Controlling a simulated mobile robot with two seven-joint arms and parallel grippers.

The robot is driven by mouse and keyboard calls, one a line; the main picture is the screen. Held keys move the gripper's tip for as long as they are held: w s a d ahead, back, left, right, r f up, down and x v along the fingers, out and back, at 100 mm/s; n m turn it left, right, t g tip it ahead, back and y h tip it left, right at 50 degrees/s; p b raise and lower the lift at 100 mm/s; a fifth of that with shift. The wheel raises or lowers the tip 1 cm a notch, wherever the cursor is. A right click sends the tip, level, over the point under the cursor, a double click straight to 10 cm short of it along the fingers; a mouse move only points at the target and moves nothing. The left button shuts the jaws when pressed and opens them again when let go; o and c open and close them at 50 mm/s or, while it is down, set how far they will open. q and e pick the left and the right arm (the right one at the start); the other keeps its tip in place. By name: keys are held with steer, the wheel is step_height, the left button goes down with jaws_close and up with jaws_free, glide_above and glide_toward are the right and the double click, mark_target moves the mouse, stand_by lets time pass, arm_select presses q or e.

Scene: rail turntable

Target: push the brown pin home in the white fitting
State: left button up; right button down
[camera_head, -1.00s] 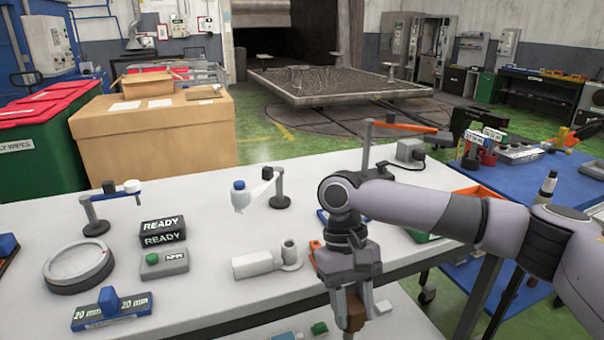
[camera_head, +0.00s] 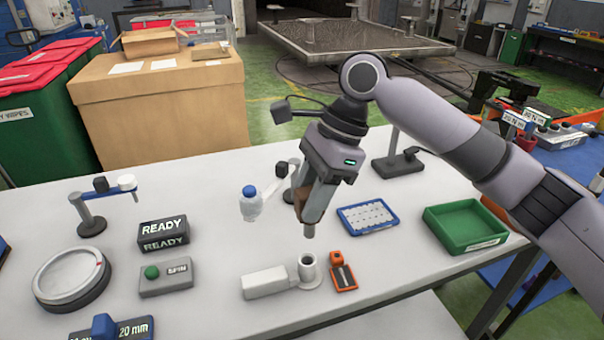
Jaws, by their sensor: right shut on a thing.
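The white fitting (camera_head: 268,283) lies on the light table, with a short upright round socket at its right end. My right gripper (camera_head: 310,212) points down above and slightly behind that socket, clear of it. It is shut on the brown pin (camera_head: 301,198), whose brown side shows at the left of the fingers. The fingers hide much of the pin, and a gap shows between the fingertips and the fitting. My left gripper is not in view.
An orange-and-black block (camera_head: 343,276) sits close to the right of the fitting. A blue tray (camera_head: 368,216) and a green bin (camera_head: 465,229) stand further right. A blue-capped bottle (camera_head: 250,203) is behind the fitting. The SPIN box (camera_head: 166,277) is at left.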

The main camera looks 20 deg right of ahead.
steer(key=shift+w+r+m, duration=0.2)
steer(key=shift+r+m, duration=0.1)
steer(key=shift+s, duration=0.1)
steer(key=shift+f, duration=2.9)
steer(key=shift+f, duration=2.9)
steer(key=c, duration=0.6)
jaws_free()
steer(key=shift+c, duration=0.2)
steer(key=v, duration=0.7)
